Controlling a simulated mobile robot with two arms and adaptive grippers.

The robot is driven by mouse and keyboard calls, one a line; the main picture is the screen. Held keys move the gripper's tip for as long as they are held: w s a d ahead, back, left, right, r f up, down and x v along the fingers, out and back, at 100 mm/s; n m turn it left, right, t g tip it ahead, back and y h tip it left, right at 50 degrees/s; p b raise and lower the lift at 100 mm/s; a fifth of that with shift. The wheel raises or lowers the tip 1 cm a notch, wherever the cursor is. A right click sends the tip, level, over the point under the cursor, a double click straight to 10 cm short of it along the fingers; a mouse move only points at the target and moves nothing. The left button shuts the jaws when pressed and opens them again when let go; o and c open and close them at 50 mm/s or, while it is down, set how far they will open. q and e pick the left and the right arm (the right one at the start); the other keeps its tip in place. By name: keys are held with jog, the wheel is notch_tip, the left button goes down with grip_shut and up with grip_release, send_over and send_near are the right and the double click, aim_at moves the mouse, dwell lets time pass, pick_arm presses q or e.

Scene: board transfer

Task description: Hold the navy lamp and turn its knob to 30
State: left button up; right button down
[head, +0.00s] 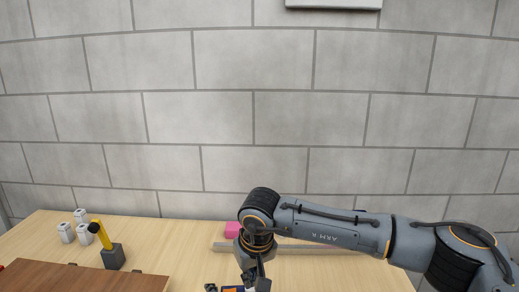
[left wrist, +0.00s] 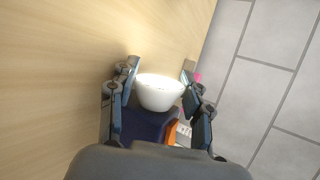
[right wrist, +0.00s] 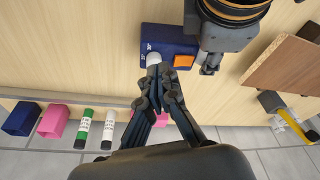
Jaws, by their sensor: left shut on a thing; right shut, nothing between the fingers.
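The navy lamp (right wrist: 168,42) is a box with an orange square, printed numbers and a white knob (right wrist: 153,59) on its face. My left gripper (right wrist: 208,68) is beside the lamp in the right wrist view. In the left wrist view its fingers are around the navy body (left wrist: 148,124), shut on it, with a white rounded part (left wrist: 160,92) between them. My right gripper (right wrist: 158,75) is shut and empty, its fingertips at the knob, touching or very close. In the head view, my right gripper (head: 256,278) partly covers the lamp (head: 232,289). The knob's setting is unclear.
A long bar (head: 290,248) lies across the table behind the lamp. A pink block (head: 233,229) stands beyond it. Markers (right wrist: 83,128) stand beyond the bar.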

aim_at(250, 290)
jog(key=shift+r, duration=0.3)
jog(key=shift+w+d+f, duration=0.2)
jog(key=shift+d+f, duration=0.15)
jog(key=shift+f, duration=0.65)
jog(key=shift+w+d+f, duration=0.25)
jog(key=shift+d+f, duration=0.1)
jog(key=shift+f, duration=0.7)
jog(key=shift+w+d+f, duration=0.2)
jog(key=shift+d+f, duration=0.15)
jog(key=shift+f, duration=0.65)
jog(key=shift+w+a, duration=0.3)
jog(key=shift+a, duration=0.05)
jog(key=shift+s+a, duration=0.15)
jog(key=shift+a, duration=0.1)
jog(key=shift+s+a+r, duration=0.1)
jog(key=shift+s+a, duration=0.2)
jog(key=shift+a, duration=0.3)
jog(key=shift+a, duration=0.15)
